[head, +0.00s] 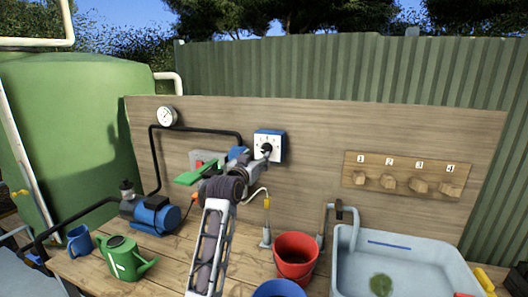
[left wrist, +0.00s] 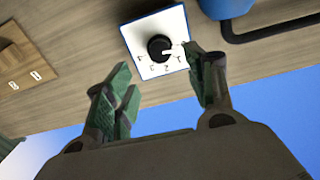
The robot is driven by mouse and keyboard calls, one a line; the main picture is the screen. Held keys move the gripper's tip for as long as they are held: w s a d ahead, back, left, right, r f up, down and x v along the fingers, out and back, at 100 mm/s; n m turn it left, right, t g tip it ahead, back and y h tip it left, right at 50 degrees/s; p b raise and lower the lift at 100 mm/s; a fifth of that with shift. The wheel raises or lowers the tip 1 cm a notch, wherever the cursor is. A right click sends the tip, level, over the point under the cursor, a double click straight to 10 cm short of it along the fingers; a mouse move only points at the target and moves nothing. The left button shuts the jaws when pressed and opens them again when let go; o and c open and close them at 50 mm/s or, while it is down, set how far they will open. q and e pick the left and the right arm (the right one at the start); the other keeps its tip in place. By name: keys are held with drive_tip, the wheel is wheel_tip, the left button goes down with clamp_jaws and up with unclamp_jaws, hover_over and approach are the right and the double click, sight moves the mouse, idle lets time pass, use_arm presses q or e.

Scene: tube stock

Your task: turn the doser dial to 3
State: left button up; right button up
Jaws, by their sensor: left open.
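The doser (head: 280,147) is a box with a white face and blue sides on the wooden back board. Its round black dial (head: 267,147) is partly behind my left gripper (head: 260,156) in the head view. In the left wrist view the doser face (left wrist: 143,35) appears turned over, with small numerals around the dial (left wrist: 159,48). A white mark on the dial points right in that view; the numeral it meets is unclear. The open left gripper (left wrist: 166,88) has green-padded fingers apart, one near the face's edge, with nothing between them. My right gripper is not in view.
A round gauge (head: 167,116) and black pipe are on the board left of the doser. Numbered wooden pegs (head: 400,178) are to the right. Below stand a red bucket (head: 296,256), a green watering can (head: 123,257), a blue pump (head: 157,217) and a pale sink (head: 345,262).

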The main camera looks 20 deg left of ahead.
sight(265, 150)
use_arm(q)
drive_tip(key=w, duration=0.5)
drive_tip(key=shift+d+p, duration=0.1)
drive_tip(key=shift+p, duration=0.25)
drive_tip(key=shift+w, duration=1.3)
drive_tip(key=shift+w+p, duration=0.3)
drive_tip(key=shift+w, duration=0.4)
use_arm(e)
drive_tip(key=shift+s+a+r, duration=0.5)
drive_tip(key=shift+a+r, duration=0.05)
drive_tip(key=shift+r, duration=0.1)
use_arm(q)
drive_tip(key=shift+c, duration=0.2)
drive_tip(key=c, duration=1)
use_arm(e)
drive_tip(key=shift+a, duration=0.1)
